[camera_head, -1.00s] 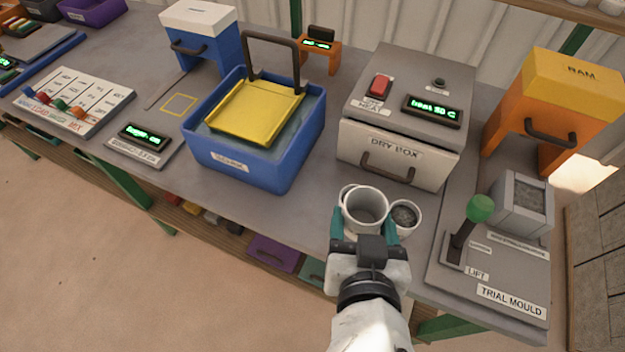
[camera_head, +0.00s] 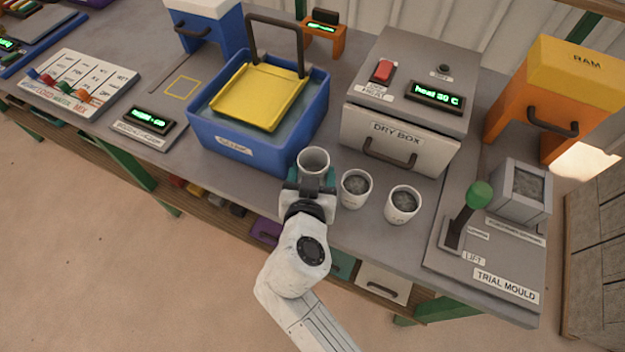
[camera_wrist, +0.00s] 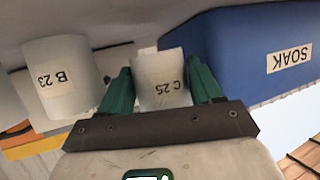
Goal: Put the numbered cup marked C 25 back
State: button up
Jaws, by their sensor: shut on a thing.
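My gripper (camera_head: 311,184) is shut on a white cup at the front of the bench, just right of the blue soak tub. In the wrist view this cup reads C 25 (camera_wrist: 161,82) and sits between the two green fingers. In the head view the C 25 cup (camera_head: 313,160) is upright and looks empty inside. I cannot tell whether its base touches the bench. Two other white cups with grey fill stand to its right: a nearer one (camera_head: 355,188) and one further right (camera_head: 402,204). In the wrist view a cup marked B 23 (camera_wrist: 62,78) stands beside my gripper.
The blue soak tub (camera_head: 245,160) with a yellow tray is left of my gripper. The grey dry box (camera_head: 395,135) stands behind the cups. The trial mould (camera_head: 490,265) with its green-knobbed lever is at the right. Bare bench lies between the cups and the mould.

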jog(key=shift+f, duration=1.4)
jog(key=shift+f, duration=0.15)
jog(key=o, duration=0.9)
jog(key=b+v, duration=0.1)
jog(key=v, duration=1.1)
jog(key=shift+s, duration=0.1)
